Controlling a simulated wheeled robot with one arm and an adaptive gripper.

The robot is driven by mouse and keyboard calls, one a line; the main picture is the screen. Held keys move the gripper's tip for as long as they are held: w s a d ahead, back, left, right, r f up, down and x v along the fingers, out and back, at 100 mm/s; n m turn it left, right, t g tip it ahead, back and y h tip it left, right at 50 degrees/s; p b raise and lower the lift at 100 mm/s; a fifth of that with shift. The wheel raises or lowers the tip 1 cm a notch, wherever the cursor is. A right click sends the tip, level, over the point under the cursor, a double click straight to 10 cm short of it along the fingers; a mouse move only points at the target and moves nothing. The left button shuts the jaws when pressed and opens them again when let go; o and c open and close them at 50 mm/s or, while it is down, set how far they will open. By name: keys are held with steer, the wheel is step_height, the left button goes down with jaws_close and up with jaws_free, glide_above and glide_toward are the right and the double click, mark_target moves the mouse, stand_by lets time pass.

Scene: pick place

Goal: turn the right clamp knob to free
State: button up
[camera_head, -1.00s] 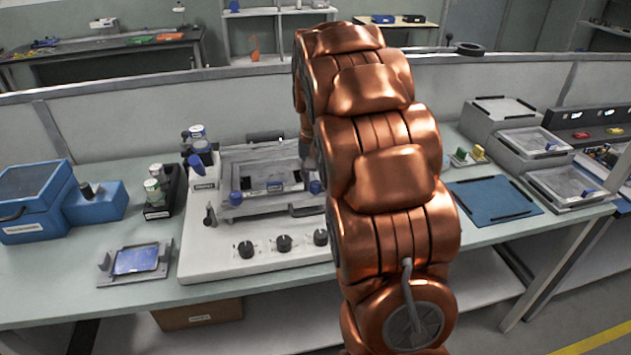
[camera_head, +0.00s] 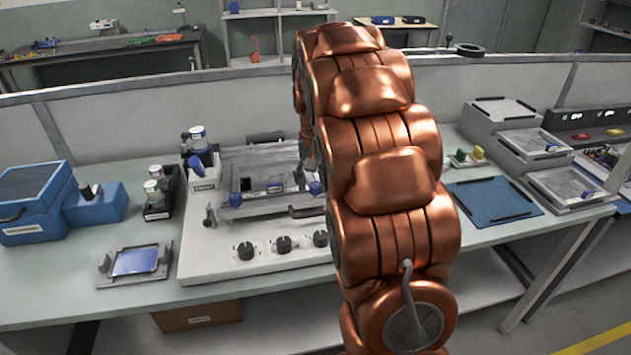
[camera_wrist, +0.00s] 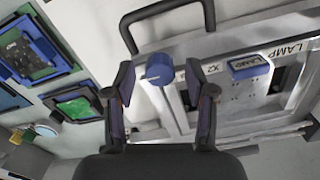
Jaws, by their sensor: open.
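The right clamp knob is a blue knob (camera_wrist: 158,68) at the end of the grey fixture frame. In the wrist view it stands between the fingertips of my gripper (camera_wrist: 161,82), with a gap on each side. The gripper is open and empty. In the head view, the right knob (camera_head: 316,187) shows beside my arm, with part of my gripper (camera_head: 304,175) close to it. The fixture (camera_head: 265,207) sits on a pale base. I cannot tell the knob's turned position.
Green boards (camera_wrist: 72,105) lie at the left. Black dials (camera_head: 284,243) line the base's front.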

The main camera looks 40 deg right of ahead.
mark_target(315, 185)
step_height(315, 185, up, 12)
stand_by(0.6)
steer(key=shift+a, duration=0.1)
stand_by(0.4)
